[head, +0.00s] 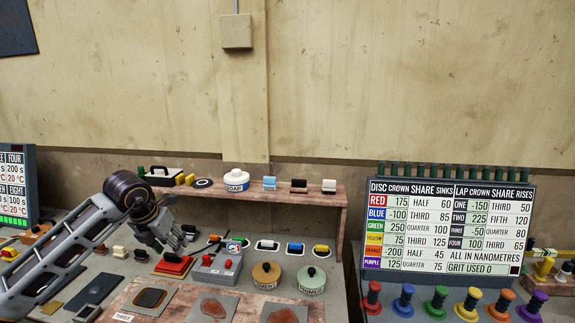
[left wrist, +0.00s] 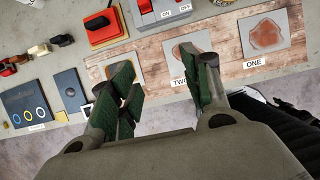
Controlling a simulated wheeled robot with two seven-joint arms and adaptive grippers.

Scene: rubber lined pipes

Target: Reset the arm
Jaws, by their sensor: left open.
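My left arm (head: 55,250) comes in from the left in the head view. Its gripper (head: 175,240) hangs above the bench, near a red block-like device (head: 173,265). In the left wrist view the left gripper (left wrist: 160,95) has its two green-padded fingers spread apart with nothing between them. Below the fingers lies a wooden board (left wrist: 155,80) with grey plates bearing brown patches, labelled TWO and ONE. My right gripper is not in view.
A grey ON/OFF switch box (head: 216,268) stands beside the red device. A lidded brown pot (head: 267,275) and a green pot (head: 311,280) stand to the right. A shelf (head: 330,195) carries a SOAP pot (head: 236,180). A chart board (head: 446,225) stands behind coloured pegs (head: 465,305).

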